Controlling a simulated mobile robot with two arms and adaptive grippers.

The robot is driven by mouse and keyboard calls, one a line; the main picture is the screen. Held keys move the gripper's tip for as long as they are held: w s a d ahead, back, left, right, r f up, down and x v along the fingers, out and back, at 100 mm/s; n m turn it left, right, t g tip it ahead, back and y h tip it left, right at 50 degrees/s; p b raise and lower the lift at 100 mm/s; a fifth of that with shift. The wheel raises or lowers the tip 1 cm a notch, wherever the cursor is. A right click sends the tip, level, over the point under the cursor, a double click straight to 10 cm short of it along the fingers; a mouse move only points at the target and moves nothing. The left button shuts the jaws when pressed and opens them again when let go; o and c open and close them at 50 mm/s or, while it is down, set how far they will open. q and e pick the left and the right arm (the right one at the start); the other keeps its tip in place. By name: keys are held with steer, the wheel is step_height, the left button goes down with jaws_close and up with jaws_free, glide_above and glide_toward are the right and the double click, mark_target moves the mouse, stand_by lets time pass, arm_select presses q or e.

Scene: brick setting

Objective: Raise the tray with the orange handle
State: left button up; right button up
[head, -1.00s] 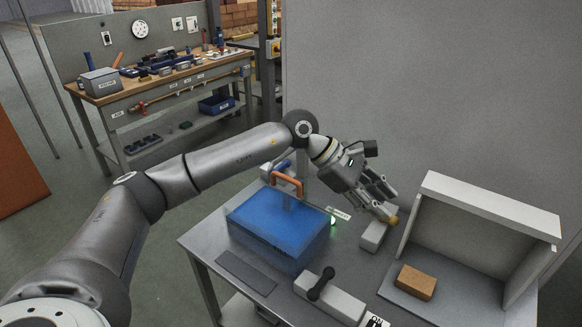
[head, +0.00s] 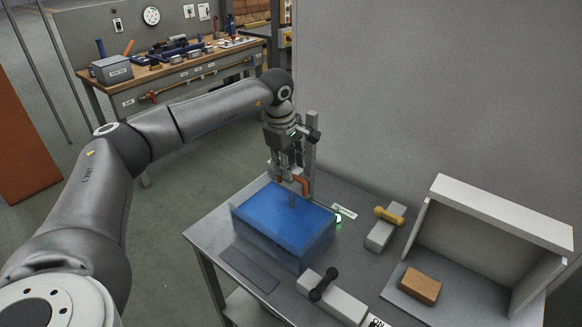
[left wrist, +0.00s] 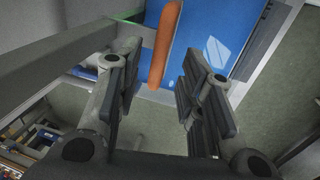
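The orange handle (head: 306,183) stands above a blue translucent box-like tray (head: 268,216) on the grey table. In the left wrist view the handle (left wrist: 164,45) is a long orange bar lying between the lines of my two fingers, over the blue surface (left wrist: 205,35). My left gripper (head: 291,172) points down at the handle from above, very close to it. In the left wrist view the gripper (left wrist: 160,90) is open, with a wide empty gap between its fingers. Whether the fingertips reach past the bar is hard to tell. My right gripper is not in view.
A grey post (head: 312,140) stands right behind the gripper.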

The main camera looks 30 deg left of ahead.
arm_select(q)
steer(key=shift+w+d+f, duration=0.1)
steer(key=shift+w+f, duration=0.05)
steer(key=shift+f, duration=0.55)
steer(key=shift+w+f, duration=0.1)
steer(key=shift+f, duration=0.6)
steer(key=shift+c, duration=0.3)
jaws_close()
